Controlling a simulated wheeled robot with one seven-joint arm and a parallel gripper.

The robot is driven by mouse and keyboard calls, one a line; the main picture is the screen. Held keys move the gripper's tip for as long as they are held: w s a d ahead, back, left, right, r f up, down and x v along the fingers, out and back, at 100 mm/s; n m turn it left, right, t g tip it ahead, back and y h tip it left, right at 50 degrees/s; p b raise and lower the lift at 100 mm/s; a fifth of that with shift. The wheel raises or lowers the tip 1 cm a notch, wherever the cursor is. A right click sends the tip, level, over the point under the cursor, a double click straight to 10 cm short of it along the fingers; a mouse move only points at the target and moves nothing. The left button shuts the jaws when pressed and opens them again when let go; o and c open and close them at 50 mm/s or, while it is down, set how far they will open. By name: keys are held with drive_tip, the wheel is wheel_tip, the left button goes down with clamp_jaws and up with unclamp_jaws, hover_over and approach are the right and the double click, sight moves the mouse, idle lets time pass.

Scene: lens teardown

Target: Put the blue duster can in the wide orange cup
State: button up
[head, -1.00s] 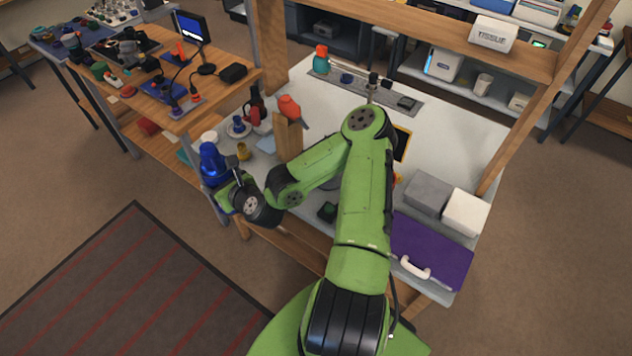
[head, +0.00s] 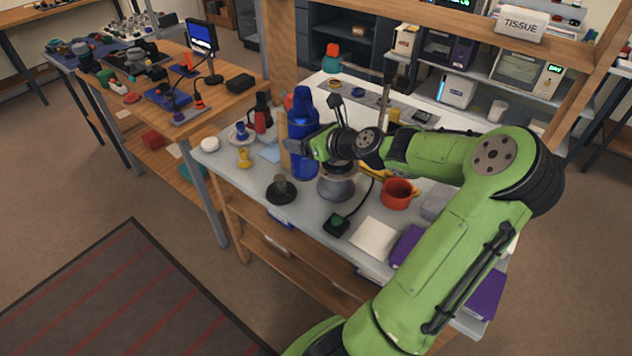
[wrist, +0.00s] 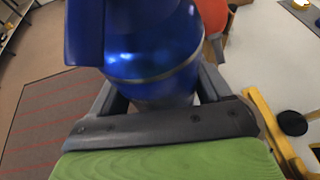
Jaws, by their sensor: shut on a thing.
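The blue duster can (head: 302,120) is upright in my gripper (head: 310,150), left of the middle of the workbench. In the wrist view the can (wrist: 150,45) fills the space between the two grey fingers (wrist: 160,95), and its ends are out of sight. My gripper is shut on it. I cannot tell how far the can's bottom is above the bench. A wide orange-red cup (head: 397,192) stands on the bench to the right of the can, apart from it, below my forearm in the picture.
A grey round base (head: 336,188) and a dark-based stand (head: 281,190) are near the can. A black box with a cable (head: 337,225) and a pale block (head: 375,238) lie at the front. A wooden post and an upper shelf frame the bench.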

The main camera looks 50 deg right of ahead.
sight(307, 172)
wheel_tip(307, 172, down, 12)
drive_tip(key=b, duration=0.4)
drive_tip(key=shift+r, duration=0.35)
drive_tip(key=o, duration=1.1)
